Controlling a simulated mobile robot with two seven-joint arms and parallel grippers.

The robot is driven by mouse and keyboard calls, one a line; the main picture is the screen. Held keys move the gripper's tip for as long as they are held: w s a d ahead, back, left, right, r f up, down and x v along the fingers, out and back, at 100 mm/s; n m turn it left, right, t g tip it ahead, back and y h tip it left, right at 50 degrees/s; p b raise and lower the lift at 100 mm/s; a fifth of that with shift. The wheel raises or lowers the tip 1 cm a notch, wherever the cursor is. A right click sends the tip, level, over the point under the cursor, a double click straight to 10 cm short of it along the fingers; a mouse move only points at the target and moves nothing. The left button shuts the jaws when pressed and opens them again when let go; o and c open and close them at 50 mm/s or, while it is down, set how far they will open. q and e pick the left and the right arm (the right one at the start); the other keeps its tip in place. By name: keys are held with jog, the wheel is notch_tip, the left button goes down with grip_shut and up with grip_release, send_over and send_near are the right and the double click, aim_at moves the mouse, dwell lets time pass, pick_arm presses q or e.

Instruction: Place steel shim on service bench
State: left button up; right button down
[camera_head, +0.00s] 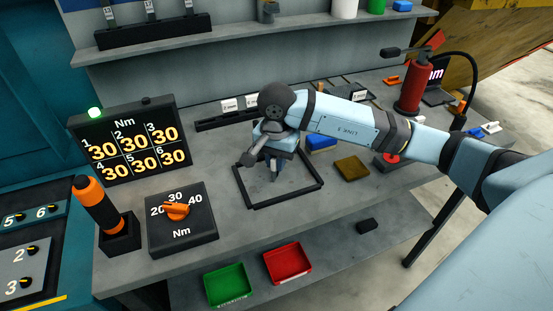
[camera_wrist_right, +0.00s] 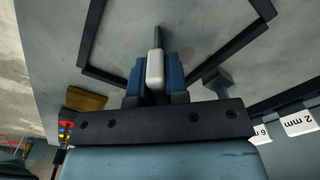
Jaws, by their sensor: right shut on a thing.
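My right gripper (camera_head: 275,178) points down over the area inside a black square frame on the grey service bench (camera_head: 330,215). In the right wrist view my right gripper (camera_wrist_right: 155,72) has its blue fingers shut on a thin grey piece, which looks like the steel shim (camera_wrist_right: 158,37). The shim sticks out past the fingertips toward the bench surface inside the black frame (camera_head: 283,200). I cannot tell whether it touches the bench. In the head view the shim is too small and covered to make out clearly. My left gripper is not in view.
A rack with white labels (camera_head: 229,105) stands behind the frame. A blue box (camera_head: 321,143) and a brown block (camera_head: 352,168) lie to its right. A torque dial box (camera_head: 181,225) stands at the left. Green (camera_head: 230,285) and red (camera_head: 288,263) bins sit on the lower shelf.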

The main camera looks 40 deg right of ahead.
jog(key=c, duration=1.1)
grip_release()
jog(key=shift+f, duration=0.1)
jog(key=shift+r, duration=0.4)
notch_tip(320, 180, up, 11)
jog(key=shift+f, duration=0.15)
jog(key=shift+r, duration=0.45)
